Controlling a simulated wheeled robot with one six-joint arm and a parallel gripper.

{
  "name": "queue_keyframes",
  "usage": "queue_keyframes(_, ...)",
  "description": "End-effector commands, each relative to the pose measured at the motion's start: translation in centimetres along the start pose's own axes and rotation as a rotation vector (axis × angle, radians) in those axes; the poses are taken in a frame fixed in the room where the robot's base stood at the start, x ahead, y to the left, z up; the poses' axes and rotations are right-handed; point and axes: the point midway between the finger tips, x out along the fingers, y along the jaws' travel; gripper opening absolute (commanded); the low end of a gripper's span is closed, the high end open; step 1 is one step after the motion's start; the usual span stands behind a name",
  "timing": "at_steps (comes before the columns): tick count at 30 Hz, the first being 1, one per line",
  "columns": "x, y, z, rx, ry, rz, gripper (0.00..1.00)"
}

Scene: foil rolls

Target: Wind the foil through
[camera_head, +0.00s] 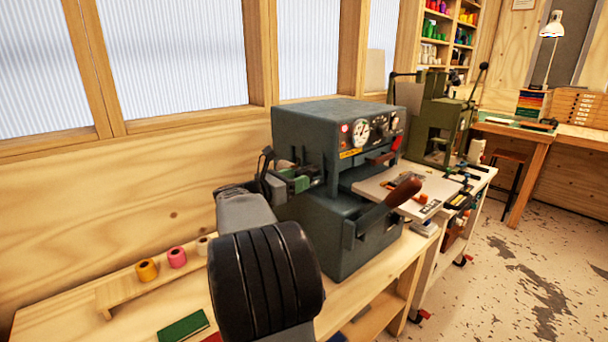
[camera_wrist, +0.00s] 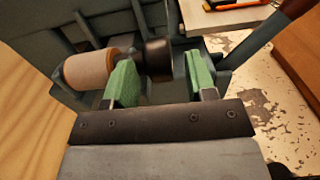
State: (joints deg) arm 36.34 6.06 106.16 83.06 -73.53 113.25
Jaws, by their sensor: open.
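The grey-blue foil press (camera_head: 325,140) stands on the bench with dials on its front. My gripper (camera_wrist: 160,76) is open, its two green pads spread at the left side of the press. A dark round knob (camera_wrist: 158,57) lies between or just beyond the pads; I cannot tell if either touches it. A tan roll (camera_wrist: 90,72) sits left of the left pad, in line with the knob. In the head view my gripper (camera_head: 296,181) is small beside the press, and my arm hides part of the area below it. No loose foil strip is distinguishable.
A lever with a brown grip (camera_head: 403,192) juts from the press front, near a pale work plate (camera_head: 375,187). Orange (camera_head: 147,270), pink (camera_head: 177,257) and pale spools stand on a wooden rack at left. A green book (camera_head: 184,328) lies on the bench. A green machine (camera_head: 440,120) stands behind.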

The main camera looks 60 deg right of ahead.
Motion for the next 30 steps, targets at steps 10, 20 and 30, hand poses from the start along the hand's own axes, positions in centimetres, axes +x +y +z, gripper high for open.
queue_keyframes(10,3.1,0.0,0.0,-0.001,0.0,0.001,0.51)
queue_keyframes(20,3.3,0.0,0.0,-0.001,0.0,0.002,0.51)
queue_keyframes(30,3.3,0.0,0.0,-0.001,0.0,0.001,0.2)
